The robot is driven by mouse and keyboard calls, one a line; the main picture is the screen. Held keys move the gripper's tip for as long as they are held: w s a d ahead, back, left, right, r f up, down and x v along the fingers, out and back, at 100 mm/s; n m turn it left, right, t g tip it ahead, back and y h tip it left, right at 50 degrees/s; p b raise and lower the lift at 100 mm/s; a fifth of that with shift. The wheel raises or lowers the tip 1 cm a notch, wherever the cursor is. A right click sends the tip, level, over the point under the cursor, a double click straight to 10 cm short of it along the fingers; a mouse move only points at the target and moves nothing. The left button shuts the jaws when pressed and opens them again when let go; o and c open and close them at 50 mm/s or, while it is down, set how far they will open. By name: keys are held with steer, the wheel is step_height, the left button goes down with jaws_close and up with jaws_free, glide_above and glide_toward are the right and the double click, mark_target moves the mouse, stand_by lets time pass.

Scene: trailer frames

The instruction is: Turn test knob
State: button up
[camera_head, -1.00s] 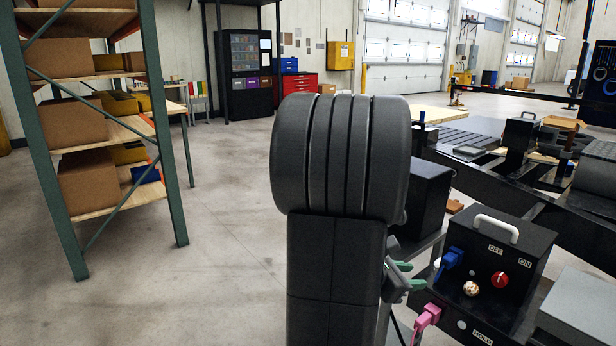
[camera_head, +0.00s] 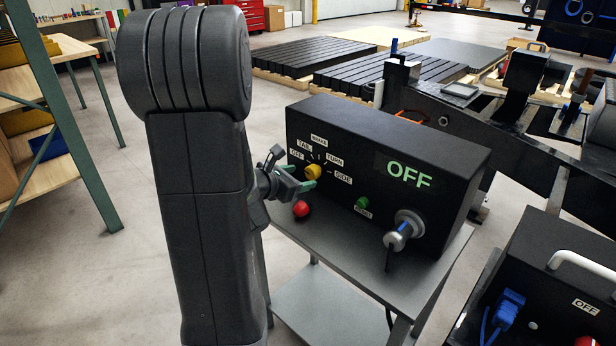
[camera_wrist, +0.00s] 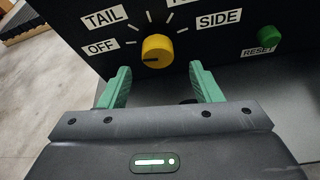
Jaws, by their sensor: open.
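The yellow test knob (camera_head: 313,171) is on the front of a black box (camera_head: 440,165) on a grey stand. Labels around it read OFF, TAIL, BRAKE, TURN and SIDE. In the wrist view, the dark mark on the knob (camera_wrist: 157,49) points left toward OFF. The box's display (camera_head: 408,174) reads OFF in green. My gripper (camera_head: 303,182) is in front of the knob. In the wrist view, its green fingers (camera_wrist: 160,74) are apart and empty, with the knob just beyond and between their tips. I cannot tell whether they touch it.
A red ball-like knob (camera_head: 301,208), a green RESET button (camera_head: 362,203) and a silver connector (camera_head: 404,230) are close by on the box's front side. The grey stand (camera_head: 350,268) lies below. Another black box (camera_head: 560,270) stands at lower right.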

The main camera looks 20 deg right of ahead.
mark_target(310, 175)
steer(key=x, duration=0.5)
steer(key=shift+w, duration=0.1)
steer(key=c, duration=1)
